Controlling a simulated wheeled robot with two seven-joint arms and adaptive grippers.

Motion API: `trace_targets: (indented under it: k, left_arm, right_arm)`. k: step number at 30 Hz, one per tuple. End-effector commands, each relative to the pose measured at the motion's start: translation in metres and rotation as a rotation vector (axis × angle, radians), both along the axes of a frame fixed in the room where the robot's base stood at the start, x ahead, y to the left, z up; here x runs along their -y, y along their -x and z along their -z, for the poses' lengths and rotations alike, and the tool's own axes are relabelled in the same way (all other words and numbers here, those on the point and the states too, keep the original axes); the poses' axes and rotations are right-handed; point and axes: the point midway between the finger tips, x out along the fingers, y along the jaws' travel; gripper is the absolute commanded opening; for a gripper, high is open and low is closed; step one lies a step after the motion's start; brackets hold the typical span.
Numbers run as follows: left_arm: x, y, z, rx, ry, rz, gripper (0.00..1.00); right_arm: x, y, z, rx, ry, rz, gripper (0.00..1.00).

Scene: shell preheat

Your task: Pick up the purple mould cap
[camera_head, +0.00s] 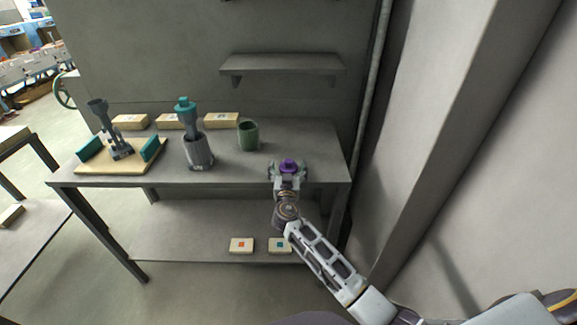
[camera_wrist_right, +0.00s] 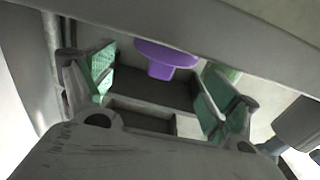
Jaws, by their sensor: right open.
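The purple mould cap (camera_head: 288,164) is near the right front part of the grey workbench (camera_head: 225,170). In the right wrist view the cap (camera_wrist_right: 165,56) shows a wide disc and a narrower stub, in the space between the two green-padded fingers. My right gripper (camera_head: 287,172) is open around or just short of the cap. In the right wrist view its fingers (camera_wrist_right: 155,88) stand apart with a visible gap to the cap on each side. I cannot tell how far the cap lies ahead of the fingertips. My left gripper is not in view.
A green cup (camera_head: 248,135) stands behind and left of the cap. A grey cylinder with a teal-topped piece (camera_head: 197,150) and a wooden board (camera_head: 100,168) with teal blocks stand further left. A lower shelf holds small marked blocks (camera_head: 241,245). A wall (camera_head: 480,120) rises on the right.

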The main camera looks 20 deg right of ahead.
Motion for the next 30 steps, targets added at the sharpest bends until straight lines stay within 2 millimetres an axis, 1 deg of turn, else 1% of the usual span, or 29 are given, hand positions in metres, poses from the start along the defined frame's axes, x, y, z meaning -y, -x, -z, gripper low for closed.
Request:
trace_targets:
  k: [3, 8, 24, 30]
  left_arm:
    - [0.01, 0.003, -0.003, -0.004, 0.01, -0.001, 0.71]
    - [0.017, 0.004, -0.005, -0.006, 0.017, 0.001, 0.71]
    - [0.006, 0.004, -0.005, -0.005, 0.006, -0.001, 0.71]
    - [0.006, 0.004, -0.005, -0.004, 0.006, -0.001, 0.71]
  right_arm:
    - [0.003, -0.01, -0.001, 0.0, 0.002, 0.0, 0.88]
    - [0.006, -0.017, 0.0, -0.001, 0.001, 0.0, 0.88]
    - [0.006, -0.019, 0.0, 0.0, 0.0, 0.0, 0.88]
    - [0.006, -0.019, 0.0, -0.001, 0.0, 0.0, 0.62]
